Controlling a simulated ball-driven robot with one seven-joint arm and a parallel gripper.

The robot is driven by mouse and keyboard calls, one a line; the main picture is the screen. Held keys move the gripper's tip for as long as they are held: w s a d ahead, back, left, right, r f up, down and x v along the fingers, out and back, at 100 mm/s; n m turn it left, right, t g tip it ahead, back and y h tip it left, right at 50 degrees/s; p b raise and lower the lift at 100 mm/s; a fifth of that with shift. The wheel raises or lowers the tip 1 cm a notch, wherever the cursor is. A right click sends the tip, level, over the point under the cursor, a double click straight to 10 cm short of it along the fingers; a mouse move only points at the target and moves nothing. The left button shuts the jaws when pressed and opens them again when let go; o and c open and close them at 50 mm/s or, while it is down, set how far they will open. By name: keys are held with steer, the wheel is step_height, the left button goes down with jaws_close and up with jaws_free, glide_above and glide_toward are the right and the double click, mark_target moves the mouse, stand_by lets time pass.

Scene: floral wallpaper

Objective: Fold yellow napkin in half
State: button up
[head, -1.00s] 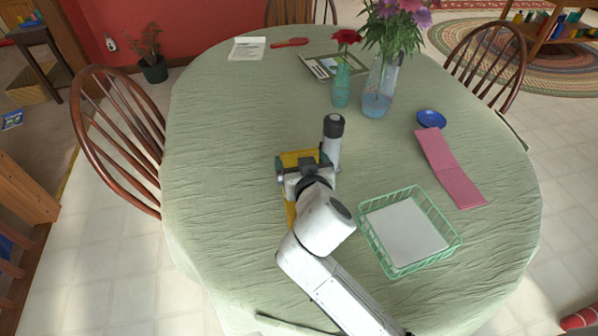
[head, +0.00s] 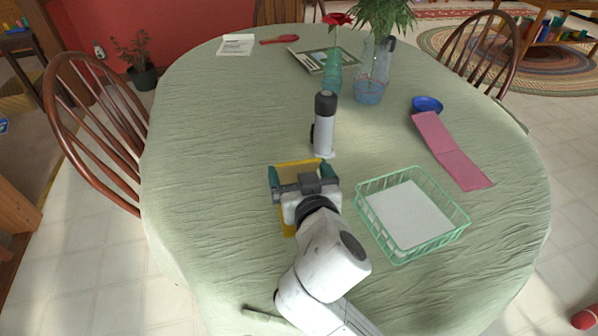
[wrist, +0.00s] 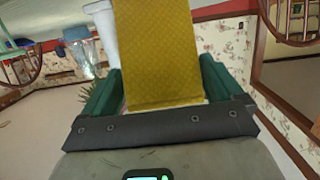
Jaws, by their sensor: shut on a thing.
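The yellow napkin (head: 287,229) is at my gripper (head: 301,173), over the near-left middle of the green-covered table. In the head view, one part of it shows beyond and between the teal fingers, and a strip shows at lower left of the gripper. My wrist and gripper hide the rest. In the wrist view the napkin (wrist: 158,50) is a broad textured sheet rising between the two green fingers. My gripper is shut on it. Whether its edges line up cannot be told.
A white cylinder with a black top (head: 323,125) stands just beyond my gripper. A green wire basket (head: 412,250) is close on the right. The table's left side is clear.

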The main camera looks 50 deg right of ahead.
steer(key=shift+s+f, duration=0.1)
steer(key=shift+f, duration=0.2)
steer(key=o, duration=0.4)
steer(key=shift+c, duration=0.2)
steer(key=shift+r, duration=0.1)
steer(key=v, duration=1.1)
steer(key=shift+b, duration=0.3)
